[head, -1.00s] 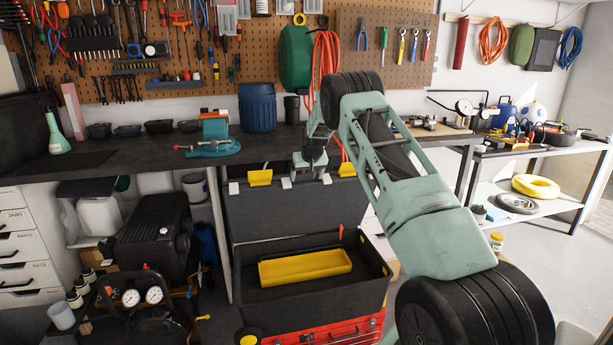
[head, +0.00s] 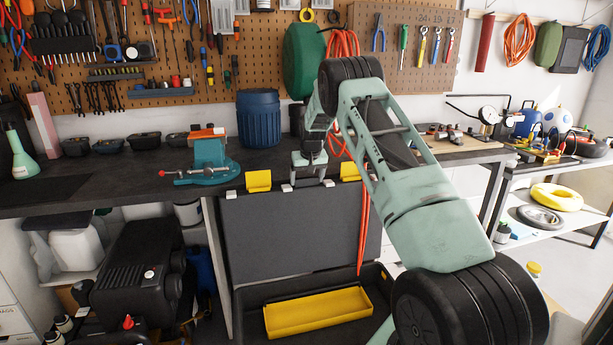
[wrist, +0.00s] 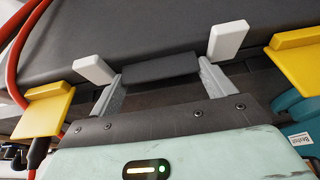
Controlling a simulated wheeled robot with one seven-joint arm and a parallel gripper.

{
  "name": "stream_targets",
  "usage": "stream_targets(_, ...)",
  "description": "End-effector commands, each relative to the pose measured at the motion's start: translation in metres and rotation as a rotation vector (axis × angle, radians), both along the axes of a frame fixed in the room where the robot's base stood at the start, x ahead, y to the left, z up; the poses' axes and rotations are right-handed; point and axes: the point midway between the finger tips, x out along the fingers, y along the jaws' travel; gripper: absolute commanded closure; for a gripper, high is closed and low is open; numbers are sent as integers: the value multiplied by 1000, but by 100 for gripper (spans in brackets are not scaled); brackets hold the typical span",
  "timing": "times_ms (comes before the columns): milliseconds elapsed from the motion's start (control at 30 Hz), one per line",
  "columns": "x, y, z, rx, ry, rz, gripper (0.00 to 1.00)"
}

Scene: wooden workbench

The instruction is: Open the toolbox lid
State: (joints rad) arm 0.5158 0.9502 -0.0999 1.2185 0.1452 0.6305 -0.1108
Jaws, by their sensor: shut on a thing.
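The black toolbox (head: 250,298) stands on the floor in front of the bench. A yellow tray (head: 318,312) shows inside it. Its dark grey lid (head: 285,238) is raised, standing roughly upright behind the open box. Yellow latches (head: 258,181) and (head: 350,172) sit along the lid's upper edge; both also show in the wrist view (wrist: 42,110) and (wrist: 298,57). My gripper (head: 308,184) is at that edge between the latches. In the wrist view my gripper (wrist: 161,66) is shut on the dark lid handle (wrist: 160,68). The lower front of the box is cut off.
The workbench (head: 120,188) edge is close behind the lid, with a teal vise (head: 207,165) to the left. Red cables (head: 363,225) hang beside the lid at right. A black compressor (head: 140,270) stands left of the toolbox.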

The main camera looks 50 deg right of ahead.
Motion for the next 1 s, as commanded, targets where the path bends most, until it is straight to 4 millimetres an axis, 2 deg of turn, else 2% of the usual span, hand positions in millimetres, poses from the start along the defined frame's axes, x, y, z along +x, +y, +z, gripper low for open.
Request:
stream_targets(33, 9, -4, 3, -21, -33, 2, 59)
stream_targets(67, 9, -4, 3, -20, -32, 2, 59)
stream_targets(133, 9, -4, 2, -20, -31, 2, 100)
stream_targets(167, 8, -4, 2, -19, -30, 2, 95)
stream_targets(500, 6, -3, 1, -17, -24, 1, 0)
stream_targets(800, 5, -3, 3, -16, -23, 1, 0)
stream_targets(867, 4, -2, 8, -17, -24, 1, 0)
stream_targets(1000, -3, 2, 29, -18, -27, 1, 0)
